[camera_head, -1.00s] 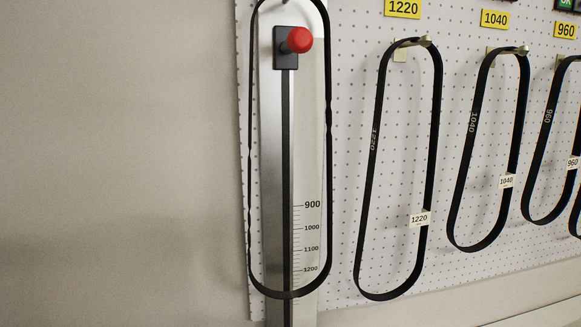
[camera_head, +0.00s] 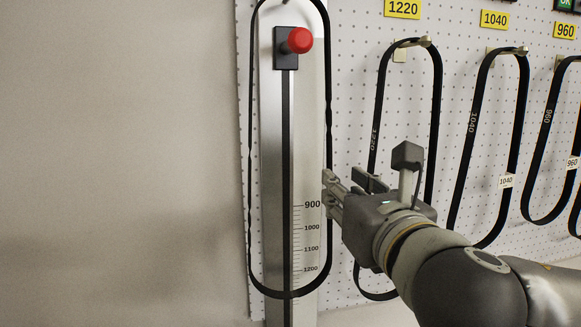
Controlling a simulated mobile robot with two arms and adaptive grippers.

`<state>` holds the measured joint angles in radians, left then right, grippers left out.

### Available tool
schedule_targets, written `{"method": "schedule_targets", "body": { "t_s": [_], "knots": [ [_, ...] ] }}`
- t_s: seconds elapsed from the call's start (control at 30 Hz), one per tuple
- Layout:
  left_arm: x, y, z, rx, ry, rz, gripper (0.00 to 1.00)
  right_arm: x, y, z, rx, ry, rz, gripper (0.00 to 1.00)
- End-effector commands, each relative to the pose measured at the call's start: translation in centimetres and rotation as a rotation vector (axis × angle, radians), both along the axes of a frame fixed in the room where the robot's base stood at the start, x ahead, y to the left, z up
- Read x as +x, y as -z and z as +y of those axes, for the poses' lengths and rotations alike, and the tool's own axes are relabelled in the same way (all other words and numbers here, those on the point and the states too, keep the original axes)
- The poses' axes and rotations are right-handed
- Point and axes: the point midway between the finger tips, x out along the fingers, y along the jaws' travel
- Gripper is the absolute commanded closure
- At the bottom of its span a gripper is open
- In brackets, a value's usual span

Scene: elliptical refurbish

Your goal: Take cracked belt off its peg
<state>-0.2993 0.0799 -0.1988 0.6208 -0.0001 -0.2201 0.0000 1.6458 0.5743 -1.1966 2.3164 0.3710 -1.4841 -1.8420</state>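A long black belt (camera_head: 250,170) hangs as a loop in front of the upright measuring gauge (camera_head: 310,160) at the left end of the pegboard. Its edges look slightly uneven; I cannot make out clear cracks, so I cannot be sure it is the cracked one. Its top and the support there are cut off or hidden at the upper edge. My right gripper (camera_head: 345,182) reaches in from the right, with its fingertips beside the belt's right strand, near the 900 mark. I cannot tell whether it touches the strand or how far its fingers are apart. My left gripper is out of view.
The gauge carries a red knob (camera_head: 300,40) inside the loop. Belts marked 1220 (camera_head: 381,95), 1040 (camera_head: 473,130) and 960 (camera_head: 543,130) hang on pegs to the right. My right arm covers part of the 1220 belt. The wall at left is bare.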

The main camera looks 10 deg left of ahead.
Motion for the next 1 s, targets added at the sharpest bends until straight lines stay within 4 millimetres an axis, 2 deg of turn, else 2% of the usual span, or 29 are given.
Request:
{"method": "schedule_targets", "body": {
  "t_s": [0.17, 0.4, 0.57, 0.77, 0.9, 1.0],
  "knots": [
    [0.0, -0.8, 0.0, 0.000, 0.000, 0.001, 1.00, 1.5, -0.8, 0.3, -0.035, 0.008, -0.020, 0.71],
    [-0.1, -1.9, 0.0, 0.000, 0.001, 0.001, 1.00, 4.8, -0.8, 1.3, -0.032, 0.007, -0.020, 0.71],
    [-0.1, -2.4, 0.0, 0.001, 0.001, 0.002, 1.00, 5.8, -0.8, 1.5, -0.032, 0.007, -0.020, 0.71],
    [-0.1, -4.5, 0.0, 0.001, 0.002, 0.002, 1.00, 8.6, -0.9, 1.7, -0.033, 0.007, -0.019, 0.71],
    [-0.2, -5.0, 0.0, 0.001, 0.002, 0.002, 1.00, 10.1, -0.7, 2.3, -0.030, 0.005, -0.020, 0.71],
    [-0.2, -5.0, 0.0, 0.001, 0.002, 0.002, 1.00, 10.5, -0.6, 2.4, -0.031, 0.004, -0.022, 0.71]
  ]
}}
